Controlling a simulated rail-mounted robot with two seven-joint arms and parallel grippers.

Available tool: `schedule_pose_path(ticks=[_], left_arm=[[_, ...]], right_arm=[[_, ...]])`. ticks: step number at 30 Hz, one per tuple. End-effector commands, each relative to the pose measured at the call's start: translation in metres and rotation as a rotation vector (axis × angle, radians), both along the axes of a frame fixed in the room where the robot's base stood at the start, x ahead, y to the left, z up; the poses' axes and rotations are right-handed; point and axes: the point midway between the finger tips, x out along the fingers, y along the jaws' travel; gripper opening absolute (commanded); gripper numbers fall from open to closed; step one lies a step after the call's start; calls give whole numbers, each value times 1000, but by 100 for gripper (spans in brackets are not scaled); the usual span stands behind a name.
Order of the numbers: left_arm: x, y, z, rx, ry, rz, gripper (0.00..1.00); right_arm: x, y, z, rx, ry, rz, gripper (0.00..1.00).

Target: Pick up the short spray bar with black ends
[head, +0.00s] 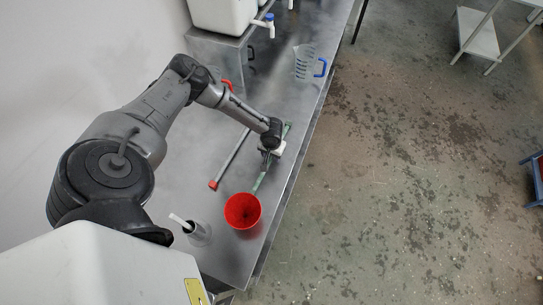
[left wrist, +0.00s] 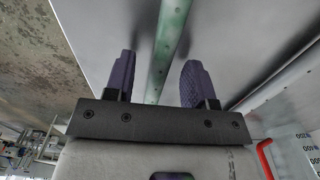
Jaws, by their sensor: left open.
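A greenish spray bar (head: 261,183) lies on the steel table, partly hidden under my left gripper (head: 268,154). Its ends are too small to tell their colour. In the left wrist view the bar (left wrist: 172,35) shows a row of small holes and runs between the two purple-padded fingers of the left gripper (left wrist: 158,76). The fingers are open, one on each side of the bar, with gaps to both. A longer grey bar (head: 232,158) with a red end lies to the left; a grey bar (left wrist: 278,88) also shows at the right in the left wrist view. My right gripper is not seen.
A red cup (head: 242,211) stands near the table's front edge, with a clear container (head: 199,234) holding a white stick beside it. A measuring jug (head: 305,64) with a blue handle and a white tank (head: 222,16) are farther back. The table's right edge drops to the floor.

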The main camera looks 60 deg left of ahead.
Motion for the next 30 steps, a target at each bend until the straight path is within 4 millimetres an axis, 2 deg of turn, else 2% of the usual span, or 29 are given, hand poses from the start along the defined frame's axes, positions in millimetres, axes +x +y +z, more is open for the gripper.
schedule_pose_path(ticks=[3, 11, 26, 30], left_arm=[[0, 0, -7, 2, 0, -1, 50], [0, 0, -8, 1, 0, -1, 50], [0, 1, -8, 1, 0, 0, 2], [0, 1, -8, 1, 0, 0, 0]], right_arm=[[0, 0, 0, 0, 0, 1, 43], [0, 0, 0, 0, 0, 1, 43], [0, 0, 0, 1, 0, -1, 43], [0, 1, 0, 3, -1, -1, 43]])
